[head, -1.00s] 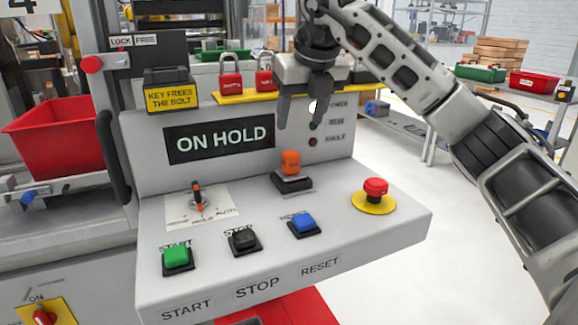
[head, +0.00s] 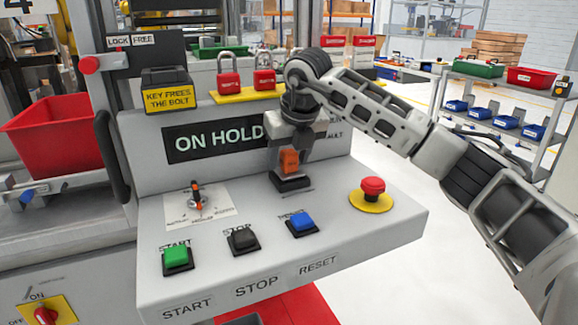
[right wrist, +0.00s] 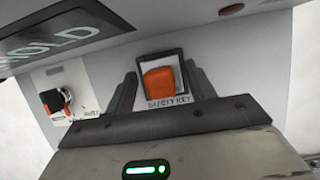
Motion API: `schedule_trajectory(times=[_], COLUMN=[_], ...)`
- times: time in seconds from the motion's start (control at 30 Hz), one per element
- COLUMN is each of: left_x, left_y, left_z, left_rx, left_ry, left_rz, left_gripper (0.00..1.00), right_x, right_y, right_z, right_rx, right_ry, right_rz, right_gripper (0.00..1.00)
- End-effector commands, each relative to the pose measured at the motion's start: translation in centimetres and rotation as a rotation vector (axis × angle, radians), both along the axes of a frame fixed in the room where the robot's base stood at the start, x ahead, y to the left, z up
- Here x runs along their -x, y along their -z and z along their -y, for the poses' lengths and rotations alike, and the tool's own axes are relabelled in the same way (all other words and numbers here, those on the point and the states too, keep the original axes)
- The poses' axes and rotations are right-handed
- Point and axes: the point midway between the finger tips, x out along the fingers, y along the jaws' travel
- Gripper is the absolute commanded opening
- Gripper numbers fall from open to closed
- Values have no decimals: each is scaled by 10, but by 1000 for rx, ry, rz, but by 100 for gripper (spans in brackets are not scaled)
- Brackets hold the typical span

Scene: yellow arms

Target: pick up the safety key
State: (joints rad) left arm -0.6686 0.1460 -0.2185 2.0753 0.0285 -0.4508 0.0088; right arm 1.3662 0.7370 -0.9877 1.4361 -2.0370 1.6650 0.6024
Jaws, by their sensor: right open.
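The safety key (head: 289,161) is an orange block standing in a black socket (head: 292,183) on the sloped grey console. In the right wrist view the orange key (right wrist: 160,82) sits above a "SAFETY KEY" label, between the two dark fingers. My right gripper (head: 289,158) is open at the key, one finger on each side of it; it also shows in the right wrist view (right wrist: 160,85). I cannot tell whether the fingers touch the key. My left gripper is not in view.
The console (head: 330,235) carries a mode switch (head: 196,197), green (head: 177,257), black (head: 243,239) and blue (head: 303,222) buttons, and a red emergency stop (head: 373,187). The display (head: 210,138) reads "ON HOLD". Red padlocks (head: 228,80) stand behind.

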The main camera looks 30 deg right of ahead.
Motion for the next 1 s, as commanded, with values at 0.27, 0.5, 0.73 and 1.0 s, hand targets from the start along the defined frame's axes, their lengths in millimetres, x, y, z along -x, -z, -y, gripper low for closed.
schedule_trajectory(times=[0.27, 0.5, 0.73, 1.0], left_x=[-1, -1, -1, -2], left_y=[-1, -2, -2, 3], left_z=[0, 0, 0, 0], left_rx=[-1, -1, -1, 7], left_ry=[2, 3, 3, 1], left_rz=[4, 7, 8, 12], left_gripper=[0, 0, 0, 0], right_x=[0, 0, -1, 22], right_y=[-1, -1, -14, -61], right_z=[0, 0, 0, 10], right_rx=[0, -1, -1, 0], right_ry=[0, 0, 1, 2], right_rz=[0, 1, 3, 8], right_gripper=[5, 5, 5, 5])
